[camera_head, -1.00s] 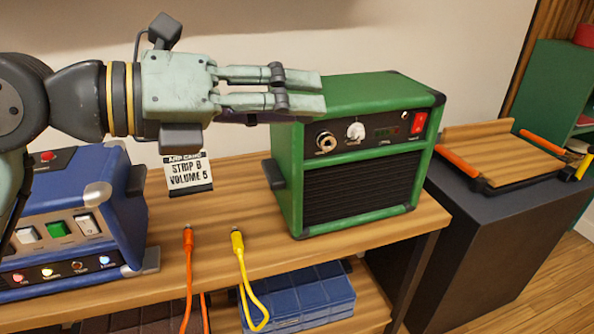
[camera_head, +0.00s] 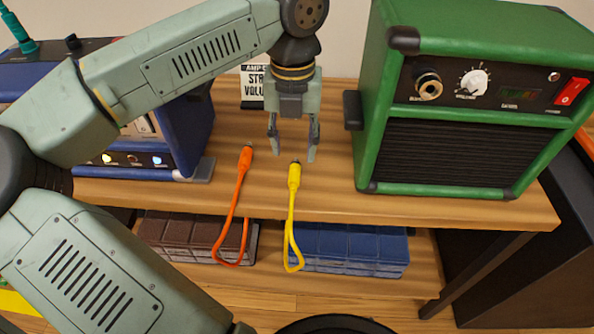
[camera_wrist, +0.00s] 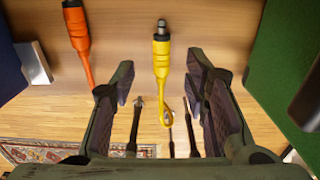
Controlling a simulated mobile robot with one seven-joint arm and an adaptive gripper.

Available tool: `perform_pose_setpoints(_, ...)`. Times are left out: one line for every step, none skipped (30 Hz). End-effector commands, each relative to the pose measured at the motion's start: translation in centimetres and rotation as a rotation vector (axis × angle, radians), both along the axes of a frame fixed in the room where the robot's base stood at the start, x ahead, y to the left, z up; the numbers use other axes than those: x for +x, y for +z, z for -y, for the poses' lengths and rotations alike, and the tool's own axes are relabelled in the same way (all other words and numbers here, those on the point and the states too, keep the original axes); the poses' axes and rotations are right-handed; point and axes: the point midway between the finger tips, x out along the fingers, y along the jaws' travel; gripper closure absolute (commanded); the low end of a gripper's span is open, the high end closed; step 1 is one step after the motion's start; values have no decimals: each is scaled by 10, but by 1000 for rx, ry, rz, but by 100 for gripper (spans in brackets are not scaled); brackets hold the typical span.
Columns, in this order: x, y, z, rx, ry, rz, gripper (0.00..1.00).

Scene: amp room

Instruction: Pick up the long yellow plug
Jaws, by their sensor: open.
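The long yellow plug (camera_head: 294,175) lies on the wooden shelf top, its metal tip pointing to the back and its cable looping down over the front edge. In the wrist view the yellow plug (camera_wrist: 161,56) stands near the middle, between and beyond my two fingers. My gripper (camera_head: 293,155) is open, pointing down above the shelf just behind and around the plug's tip. In the wrist view my gripper (camera_wrist: 160,95) shows its fingers spread on both sides of the yellow plug, with nothing held.
An orange plug (camera_head: 245,158) lies just left of the yellow one, its cable also hanging. A green amp (camera_head: 450,155) stands close on the right, a blue amp (camera_head: 190,135) on the left. A small sign (camera_head: 251,88) stands behind. Blue boxes (camera_head: 350,245) sit on the lower shelf.

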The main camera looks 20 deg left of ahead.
Motion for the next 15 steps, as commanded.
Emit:
perform_pose_setpoints(0, -5, 0, -2, -1, 1, 58)
perform_pose_setpoints(0, -8, 1, -2, -1, 0, 58)
perform_pose_setpoints(-1, -11, 1, -1, -2, -1, 58)
perform_pose_setpoints(-1, -14, 1, -1, -2, -1, 58)
perform_pose_setpoints(-1, -17, 1, -2, -2, 0, 58)
perform_pose_setpoints(-2, -22, 2, -4, -3, 0, 58)
perform_pose_setpoints(-3, -27, 2, -4, -4, -1, 58)
perform_pose_setpoints(-3, -32, 2, -3, -4, -1, 58)
perform_pose_setpoints(-4, -38, 3, -4, -4, -1, 58)
perform_pose_setpoints(-4, -43, 3, -3, -3, -1, 58)
perform_pose_setpoints(-4, -47, 3, -3, -3, 0, 58)
perform_pose_setpoints(-4, -52, 3, -3, -3, 0, 58)
perform_pose_setpoints(-3, -55, 3, -3, -3, 1, 58)
perform_pose_setpoints(-3, -57, 3, -2, -3, 1, 58)
perform_pose_setpoints(-4, -60, 3, -2, -3, 1, 58)
